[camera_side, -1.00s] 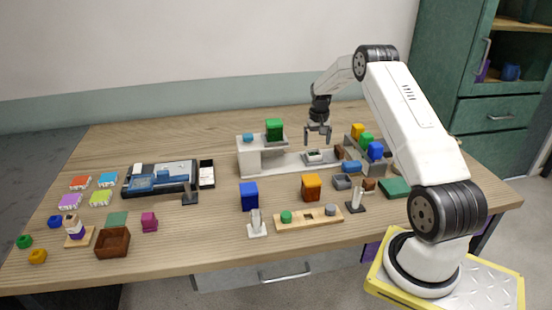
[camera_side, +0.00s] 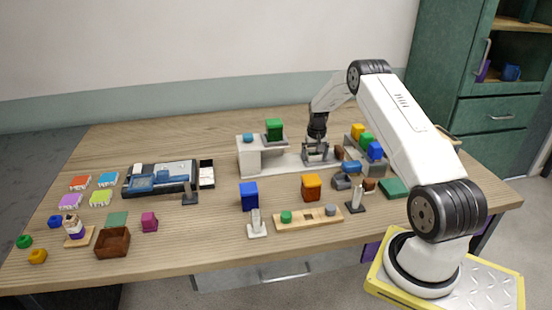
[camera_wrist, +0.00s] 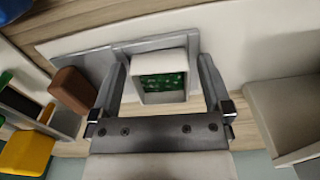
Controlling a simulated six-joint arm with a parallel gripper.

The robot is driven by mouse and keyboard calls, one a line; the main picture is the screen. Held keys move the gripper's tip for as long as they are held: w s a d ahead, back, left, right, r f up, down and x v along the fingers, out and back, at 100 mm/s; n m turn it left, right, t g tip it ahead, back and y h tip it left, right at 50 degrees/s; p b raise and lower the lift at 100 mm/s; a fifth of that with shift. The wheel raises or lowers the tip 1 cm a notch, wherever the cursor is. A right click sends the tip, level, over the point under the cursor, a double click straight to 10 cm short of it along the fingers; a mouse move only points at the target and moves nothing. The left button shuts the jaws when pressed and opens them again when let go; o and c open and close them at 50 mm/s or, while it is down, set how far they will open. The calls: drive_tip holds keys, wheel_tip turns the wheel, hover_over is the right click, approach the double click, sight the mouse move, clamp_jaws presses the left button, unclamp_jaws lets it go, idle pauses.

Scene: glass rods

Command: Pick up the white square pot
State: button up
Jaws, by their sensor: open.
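The white square pot (camera_wrist: 165,98) has a dark green speckled top inside a white rim. In the wrist view it lies between the two fingers of my gripper (camera_wrist: 165,88), with a finger on each side and a small gap at least on the right. In the side view my gripper (camera_side: 316,156) is lowered over the pot's place on the pale grey base plate (camera_side: 285,165). The fingers there hide most of the pot. My gripper is open, and I see no clear contact with the pot.
A brown block (camera_wrist: 74,90) lies close left of the left finger in the wrist view. A pale raised block (camera_wrist: 285,115) is at the right. In the side view a rack with yellow, green and blue cubes (camera_side: 375,150) stands right of my gripper. A green cube (camera_side: 274,127) stands on the platform at left.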

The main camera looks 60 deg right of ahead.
idle(0.4)
drive_tip(key=c, duration=1.2)
drive_tip(key=shift+o, duration=0.3)
drive_tip(key=shift+r, duration=0.25)
drive_tip(key=shift+r, duration=0.55)
drive_tip(key=s+a+r, duration=0.8)
drive_tip(key=s+r, duration=0.3)
drive_tip(key=shift+a+r, duration=0.25)
drive_tip(key=shift+a, duration=0.05)
